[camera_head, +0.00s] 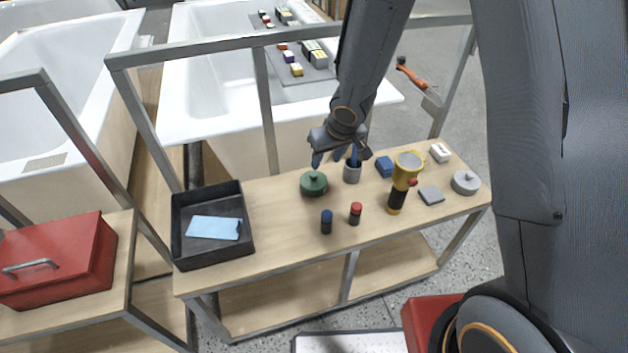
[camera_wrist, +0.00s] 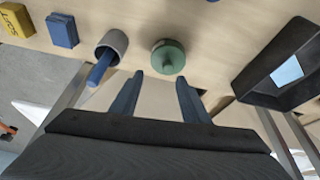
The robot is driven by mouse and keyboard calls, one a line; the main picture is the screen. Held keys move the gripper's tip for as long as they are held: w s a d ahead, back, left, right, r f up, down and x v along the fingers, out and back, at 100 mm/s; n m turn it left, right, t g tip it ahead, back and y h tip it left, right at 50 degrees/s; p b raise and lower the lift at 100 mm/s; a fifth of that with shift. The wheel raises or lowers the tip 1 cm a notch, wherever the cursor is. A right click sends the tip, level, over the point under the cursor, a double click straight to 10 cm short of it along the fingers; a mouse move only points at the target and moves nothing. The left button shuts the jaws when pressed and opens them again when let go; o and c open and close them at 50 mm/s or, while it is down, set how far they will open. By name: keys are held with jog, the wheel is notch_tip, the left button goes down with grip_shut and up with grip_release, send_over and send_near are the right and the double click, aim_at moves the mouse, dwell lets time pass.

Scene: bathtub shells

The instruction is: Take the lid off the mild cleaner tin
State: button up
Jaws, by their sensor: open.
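A round green tin (camera_head: 313,184) with a knobbed lid stands on the wooden bench, its lid on. It also shows in the wrist view (camera_wrist: 170,62), just beyond my fingertips and between their lines. A round grey tin (camera_head: 466,183) with a knob on top stands at the bench's right end. I cannot read a label on either, so I cannot tell which is the mild cleaner tin. My gripper (camera_head: 338,160) is open and empty, above the back of the bench by the green tin. In the wrist view its two fingers (camera_wrist: 160,90) are spread apart.
A grey cup (camera_head: 352,174) with a blue item stands close right of the green tin. Blue and red-capped bottles (camera_head: 355,214) stand in front, a yellow torch (camera_head: 405,175) to the right. A black tray (camera_head: 205,252) is left. A metal rail (camera_head: 235,43) runs behind.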

aim_at(314, 175)
jog(key=shift+a+b+x, duration=0.3)
jog(key=shift+b+x, duration=0.45)
jog(key=shift+x, duration=0.8)
jog(key=shift+a+b+x, duration=0.25)
jog(key=shift+b+x, duration=0.55)
jog(key=shift+x, duration=0.75)
jog(key=shift+a+b+x, duration=0.3)
jog(key=shift+b+x, duration=0.45)
jog(key=shift+x, duration=0.8)
jog(key=shift+s+r, duration=0.1)
jog(key=shift+s, duration=0.1)
jog(key=shift+c, duration=0.3)
grip_shut()
